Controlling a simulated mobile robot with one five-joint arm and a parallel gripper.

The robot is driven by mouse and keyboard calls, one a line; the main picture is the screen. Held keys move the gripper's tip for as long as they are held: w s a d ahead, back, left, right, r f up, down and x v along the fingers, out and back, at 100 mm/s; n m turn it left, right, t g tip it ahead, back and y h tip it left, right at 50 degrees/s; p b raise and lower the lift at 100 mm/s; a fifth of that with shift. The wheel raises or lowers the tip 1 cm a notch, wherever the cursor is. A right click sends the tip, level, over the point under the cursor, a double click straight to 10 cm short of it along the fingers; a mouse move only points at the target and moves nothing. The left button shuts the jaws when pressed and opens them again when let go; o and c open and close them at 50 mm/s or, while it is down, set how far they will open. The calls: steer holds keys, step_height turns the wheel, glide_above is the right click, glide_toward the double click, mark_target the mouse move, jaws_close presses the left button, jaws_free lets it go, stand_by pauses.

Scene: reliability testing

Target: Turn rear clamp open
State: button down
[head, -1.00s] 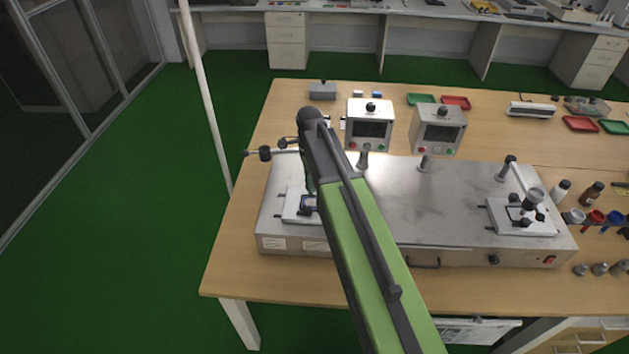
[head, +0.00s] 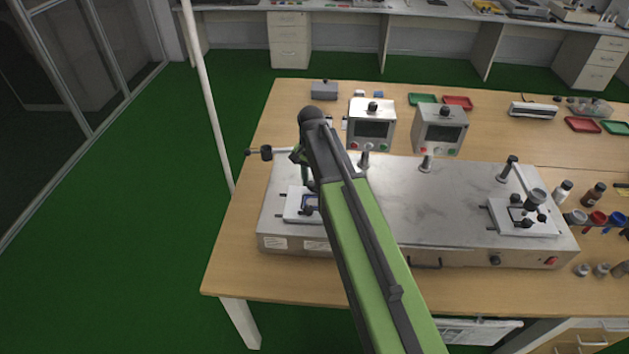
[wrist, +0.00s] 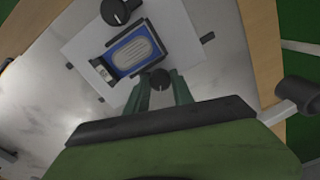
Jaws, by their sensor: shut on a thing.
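The left fixture's white plate (head: 293,209) lies on the metal machine, partly behind my arm. In the wrist view the plate (wrist: 84,47) carries a blue-edged frame with a pale ribbed insert (wrist: 134,50). A dark round clamp knob (wrist: 160,76) at the frame's near side sits between the green fingers of my gripper (wrist: 160,84), which are shut on it. I take this as the rear clamp. A second black knob (wrist: 119,10) stands at the frame's opposite side, apart from my gripper. In the head view my gripper (head: 306,184) hangs down over the fixture, mostly hidden.
A rod with a black end weight (head: 264,153) juts out left of my gripper; the weight (wrist: 297,93) is close at right in the wrist view. Two control boxes (head: 371,124) (head: 440,129) stand behind. A similar fixture (head: 524,218) is at right.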

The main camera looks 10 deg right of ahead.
mark_target(312, 184)
steer(key=n, duration=0.5)
steer(key=shift+s+n, duration=0.15)
steer(key=shift+n, duration=0.25)
stand_by(0.4)
steer(key=c, duration=1.1)
jaws_free()
steer(key=shift+r, duration=0.1)
step_height(312, 184, up, 17)
steer(key=p, duration=1.7)
steer(key=shift+r, duration=0.15)
